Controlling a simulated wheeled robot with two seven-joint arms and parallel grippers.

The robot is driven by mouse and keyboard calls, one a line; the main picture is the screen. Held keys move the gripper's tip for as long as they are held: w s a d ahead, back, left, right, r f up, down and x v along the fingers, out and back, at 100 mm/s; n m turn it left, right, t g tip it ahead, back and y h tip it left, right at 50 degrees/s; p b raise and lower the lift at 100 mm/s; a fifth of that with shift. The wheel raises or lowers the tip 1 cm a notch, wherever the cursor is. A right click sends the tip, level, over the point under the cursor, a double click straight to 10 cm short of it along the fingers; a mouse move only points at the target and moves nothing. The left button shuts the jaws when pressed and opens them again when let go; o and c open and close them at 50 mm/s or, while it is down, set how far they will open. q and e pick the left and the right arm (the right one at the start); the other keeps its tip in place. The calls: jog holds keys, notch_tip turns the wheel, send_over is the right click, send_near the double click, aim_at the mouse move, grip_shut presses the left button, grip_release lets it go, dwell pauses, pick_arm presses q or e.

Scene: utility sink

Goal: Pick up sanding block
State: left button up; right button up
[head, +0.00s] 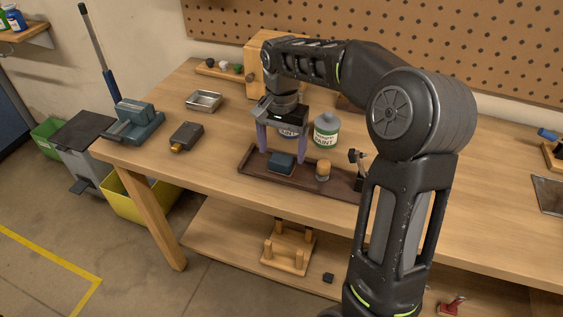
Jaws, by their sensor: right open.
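A small dark blue-grey block (281,168), which looks like the sanding block, lies in a brown tray (253,170) on the workbench. My right gripper (283,156) points down over the tray and is open, with its two purple fingers apart. One fingertip shows on each side of the block in the picture. I cannot tell whether the fingers reach down around the block or are still above it. Nothing is seen held. My left gripper is not in view.
A paint can (326,131) stands behind the tray. A small jar with a tan top (323,170) stands in the tray, right of the block. A metal dish (204,101) and a dark grey box (186,137) are to the left. My right arm hides part of the bench.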

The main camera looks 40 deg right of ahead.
aim_at(281, 157)
notch_tip(281, 157, down, 4)
jog(key=shift+w+r, duration=0.1)
jog(key=shift+r, duration=0.05)
jog(key=shift+c, duration=0.2)
dwell(0.4)
jog(key=c, duration=1.5)
jog(key=shift+o, duration=0.2)
jog(key=shift+r, duration=0.15)
notch_tip(281, 157, up, 10)
jog(key=shift+f, duration=0.1)
jog(key=o, duration=0.8)
jog(key=c, duration=0.6)
